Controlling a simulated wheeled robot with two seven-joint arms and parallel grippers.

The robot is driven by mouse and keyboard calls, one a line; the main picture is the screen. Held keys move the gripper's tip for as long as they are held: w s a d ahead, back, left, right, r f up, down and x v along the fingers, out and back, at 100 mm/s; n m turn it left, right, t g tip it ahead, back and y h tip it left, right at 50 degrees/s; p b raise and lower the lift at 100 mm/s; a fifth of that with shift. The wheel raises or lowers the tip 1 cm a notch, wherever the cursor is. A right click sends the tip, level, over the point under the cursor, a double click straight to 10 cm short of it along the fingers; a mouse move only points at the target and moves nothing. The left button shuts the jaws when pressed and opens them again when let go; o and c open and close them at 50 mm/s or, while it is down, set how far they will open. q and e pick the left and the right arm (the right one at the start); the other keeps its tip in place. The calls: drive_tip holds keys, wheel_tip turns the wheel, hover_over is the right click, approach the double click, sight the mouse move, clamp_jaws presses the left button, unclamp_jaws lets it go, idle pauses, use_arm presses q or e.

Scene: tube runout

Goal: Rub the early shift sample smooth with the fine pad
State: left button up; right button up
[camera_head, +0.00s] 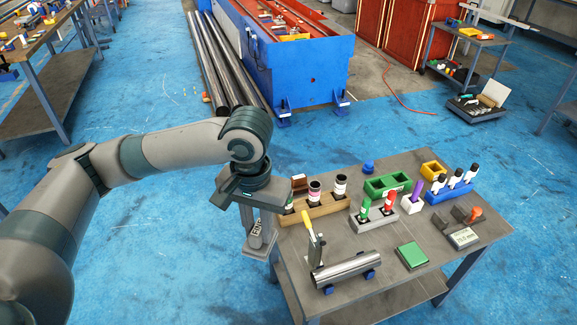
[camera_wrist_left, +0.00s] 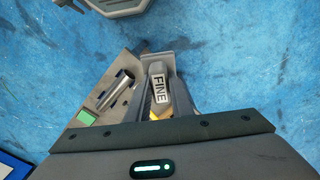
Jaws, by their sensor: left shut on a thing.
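My left gripper (camera_head: 258,246) is shut on a grey pad marked FINE (camera_head: 255,231) and holds it at the table's left edge, left of the tube. The pad shows label up between the fingers in the left wrist view (camera_wrist_left: 157,88). A shiny metal tube (camera_head: 350,268) lies on blue supports near the table's front left, apart from the pad. It also shows in the left wrist view (camera_wrist_left: 117,89). No label naming the early shift sample is readable.
A yellow-handled tool (camera_head: 309,225) stands upright just behind the tube's left end. A green block (camera_head: 411,255) lies right of the tube. A wooden rack (camera_head: 322,207) with dark bottles, a green bin (camera_head: 388,187) and a blue rack (camera_head: 447,195) stand farther back on the grey table (camera_head: 480,243).

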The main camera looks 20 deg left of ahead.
drive_tip(key=o, duration=0.4)
drive_tip(key=shift+w+a+r, duration=0.1)
drive_tip(key=shift+w, duration=0.1)
use_arm(q)
drive_tip(key=shift+w+r, duration=0.1)
use_arm(e)
drive_tip(key=shift+o, duration=0.9)
drive_tip(key=shift+s, duration=0.1)
use_arm(q)
drive_tip(key=w+d+r+m+p, duration=0.1)
drive_tip(key=w+r+m+p, duration=0.15)
drive_tip(key=w+p, duration=0.6)
drive_tip(key=w+d+r+m+p, duration=0.2)
drive_tip(key=w+r+p, duration=0.15)
drive_tip(key=w, duration=0.95)
drive_tip(key=w+a+f+m+p, duration=0.3)
drive_tip(key=f+m+p, duration=0.3)
drive_tip(key=f+p, duration=0.3)
drive_tip(key=shift+a+f, duration=0.35)
drive_tip(key=shift+a, duration=0.2)
use_arm(e)
drive_tip(key=s+d+r+g, duration=0.2)
drive_tip(key=s+r, duration=0.5)
drive_tip(key=r, duration=0.1)
drive_tip(key=s+d+r+g+h, duration=0.1)
drive_tip(key=s+d+r, duration=0.2)
drive_tip(key=s+r, duration=0.4)
drive_tip(key=shift+d+r+g, duration=0.25)
drive_tip(key=shift+r+g, duration=0.15)
drive_tip(key=shift+r, duration=0.2)
